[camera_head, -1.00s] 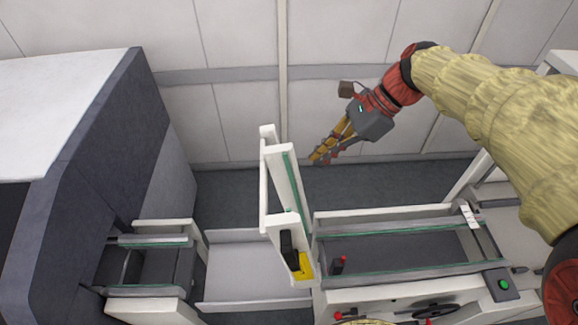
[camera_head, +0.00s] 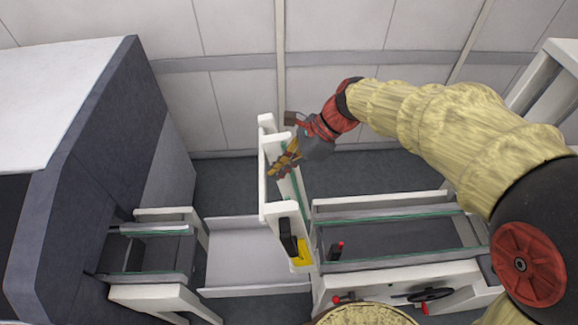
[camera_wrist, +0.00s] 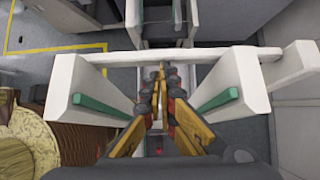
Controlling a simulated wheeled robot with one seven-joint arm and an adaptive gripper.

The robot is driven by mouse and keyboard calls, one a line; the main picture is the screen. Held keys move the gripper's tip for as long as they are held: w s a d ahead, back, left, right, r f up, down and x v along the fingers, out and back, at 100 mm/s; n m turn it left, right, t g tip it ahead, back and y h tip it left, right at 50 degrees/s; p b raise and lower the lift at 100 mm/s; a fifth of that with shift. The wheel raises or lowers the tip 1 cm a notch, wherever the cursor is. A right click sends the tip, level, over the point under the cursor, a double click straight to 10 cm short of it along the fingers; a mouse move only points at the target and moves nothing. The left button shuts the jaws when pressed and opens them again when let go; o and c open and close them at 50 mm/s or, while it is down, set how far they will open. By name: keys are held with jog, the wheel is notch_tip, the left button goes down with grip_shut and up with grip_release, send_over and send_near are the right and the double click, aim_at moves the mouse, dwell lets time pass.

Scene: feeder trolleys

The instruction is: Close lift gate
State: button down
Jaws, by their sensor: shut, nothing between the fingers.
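The lift gate (camera_head: 274,211) is a white frame with green strips inside its two sides. It stands steeply raised at the left end of the trolley bed in the head view. A black handle piece and a yellow block sit at its near side. My gripper (camera_head: 273,171) is shut and empty, its tips at the gate between the two sides. In the wrist view, my gripper (camera_wrist: 160,70) lies between the gate's side pieces, and the gate's white crossbar (camera_wrist: 215,53) runs across just beyond the fingertips. I cannot tell whether they touch.
The trolley bed (camera_head: 390,240) with green-edged rails lies right of the gate. A pale tray (camera_head: 240,265) lies left of the gate, before the short conveyor (camera_head: 150,253) of a large grey machine (camera_head: 100,150).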

jog(key=shift+a, duration=0.1)
dwell(0.3)
jog(key=s+a+f+h+p, duration=0.1)
jog(key=a+f+h, duration=0.1)
jog(key=a+f, duration=1.05)
jog(key=s+a+f+h+p, duration=0.1)
jog(key=a+f, duration=0.8)
jog(key=a, duration=0.6)
jog(key=a+f+h+b, duration=0.1)
jog(key=a+f+b, duration=0.1)
jog(key=f, duration=1.2)
jog(key=a+f+h+b, duration=0.2)
jog(key=a+f+b, duration=0.1)
jog(key=f, duration=1.2)
jog(key=shift+a+b, duration=0.35)
jog(key=shift+a, duration=0.2)
jog(key=shift+f, duration=0.1)
